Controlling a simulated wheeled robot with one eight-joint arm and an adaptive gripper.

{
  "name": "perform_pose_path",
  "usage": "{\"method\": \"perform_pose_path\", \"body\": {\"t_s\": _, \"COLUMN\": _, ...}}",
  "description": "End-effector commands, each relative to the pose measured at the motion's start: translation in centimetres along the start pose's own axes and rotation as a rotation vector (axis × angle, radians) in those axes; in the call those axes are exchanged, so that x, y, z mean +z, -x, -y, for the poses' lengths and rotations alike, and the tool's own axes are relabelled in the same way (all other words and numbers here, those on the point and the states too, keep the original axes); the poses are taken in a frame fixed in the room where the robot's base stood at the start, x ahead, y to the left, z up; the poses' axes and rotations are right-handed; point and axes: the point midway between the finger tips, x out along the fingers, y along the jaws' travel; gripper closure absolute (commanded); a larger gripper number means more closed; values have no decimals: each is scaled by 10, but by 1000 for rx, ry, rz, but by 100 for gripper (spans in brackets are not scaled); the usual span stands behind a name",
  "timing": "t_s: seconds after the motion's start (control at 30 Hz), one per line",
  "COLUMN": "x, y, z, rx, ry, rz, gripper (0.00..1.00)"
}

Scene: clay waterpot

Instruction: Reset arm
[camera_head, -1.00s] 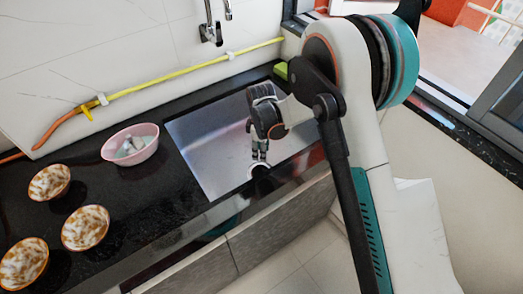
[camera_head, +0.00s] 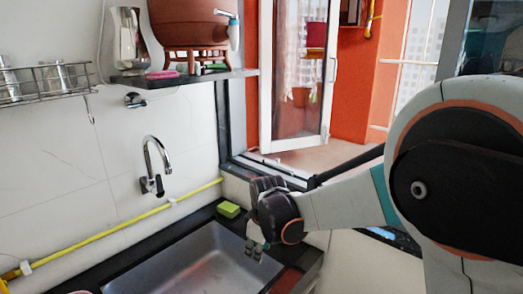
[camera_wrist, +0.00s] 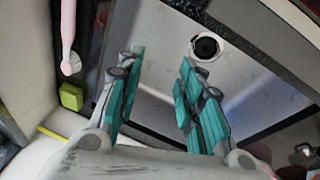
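My gripper (camera_head: 256,250) is above the right end of the metal sink (camera_head: 190,268), at the end of my arm coming in from the right. In the wrist view my gripper (camera_wrist: 161,62) has its two teal-padded fingers apart with nothing between them. The sink basin (camera_wrist: 240,90) and its round drain (camera_wrist: 204,47) show beyond the fingers. The brown clay waterpot (camera_head: 188,22) stands on a stand on the dark wall shelf, with a light blue and white tap (camera_head: 233,32) on its right side.
A yellow-green sponge (camera_head: 228,210) lies on the black counter behind the sink. A faucet (camera_head: 154,165) and a yellow pipe (camera_head: 125,224) run on the tiled wall. A wire rack (camera_head: 45,84) with metal cups hangs left. An open window (camera_head: 297,70) is behind my arm.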

Motion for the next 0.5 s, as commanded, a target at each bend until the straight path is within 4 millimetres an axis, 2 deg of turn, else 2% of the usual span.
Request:
{"method": "perform_pose_path", "body": {"t_s": 0.03, "x": 14, "y": 20, "z": -8, "rx": 21, "ry": -51, "rz": -13, "gripper": 66}}
{"method": "perform_pose_path", "body": {"t_s": 0.2, "x": 56, "y": 76, "z": -28, "rx": 93, "ry": -224, "rz": -66, "gripper": 66}}
{"method": "perform_pose_path", "body": {"t_s": 0.33, "x": 90, "y": 115, "z": -37, "rx": 148, "ry": -355, "rz": -109, "gripper": 66}}
{"method": "perform_pose_path", "body": {"t_s": 0.5, "x": 134, "y": 158, "z": -36, "rx": 214, "ry": -518, "rz": -164, "gripper": 66}}
